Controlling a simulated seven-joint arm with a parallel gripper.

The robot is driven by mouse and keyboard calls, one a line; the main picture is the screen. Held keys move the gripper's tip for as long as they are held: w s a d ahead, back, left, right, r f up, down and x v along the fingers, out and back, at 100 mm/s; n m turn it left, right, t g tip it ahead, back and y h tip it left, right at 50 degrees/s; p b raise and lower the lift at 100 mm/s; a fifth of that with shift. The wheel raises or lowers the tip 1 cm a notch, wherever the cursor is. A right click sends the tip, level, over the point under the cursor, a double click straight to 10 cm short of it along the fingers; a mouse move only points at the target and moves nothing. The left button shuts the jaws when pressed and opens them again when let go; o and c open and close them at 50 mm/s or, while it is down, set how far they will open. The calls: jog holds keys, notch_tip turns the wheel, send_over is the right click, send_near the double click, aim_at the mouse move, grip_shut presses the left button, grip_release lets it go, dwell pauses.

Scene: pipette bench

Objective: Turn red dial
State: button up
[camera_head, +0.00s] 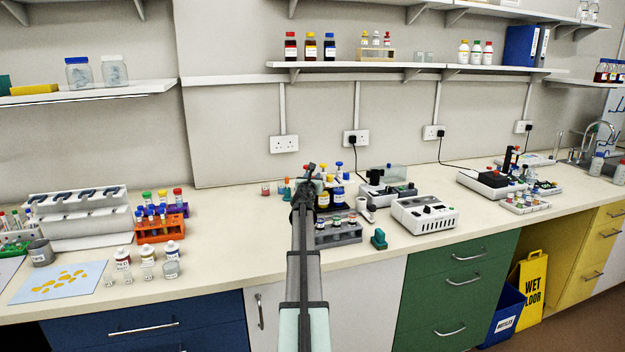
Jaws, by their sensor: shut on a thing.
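My arm reaches forward from the bottom middle over the bench, and my gripper (308,180) is at the back of the worktop, seen from behind. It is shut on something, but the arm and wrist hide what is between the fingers. I cannot make out a red dial in this view. A white instrument (425,214) with dark controls on its front stands to the right of my gripper. A grey-and-white device (385,194) stands behind it, nearer to my gripper.
An orange tube rack (160,230) and a white pipette stand (85,215) are left. A shelf (400,67) hangs above. Some front worktop is clear.

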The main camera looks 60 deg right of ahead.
dwell(0.3)
jog(key=o, duration=0.9)
jog(key=shift+a, duration=0.1)
jog(key=v, duration=1.3)
jog(key=shift+s+a, duration=0.15)
jog(key=shift+a, duration=0.15)
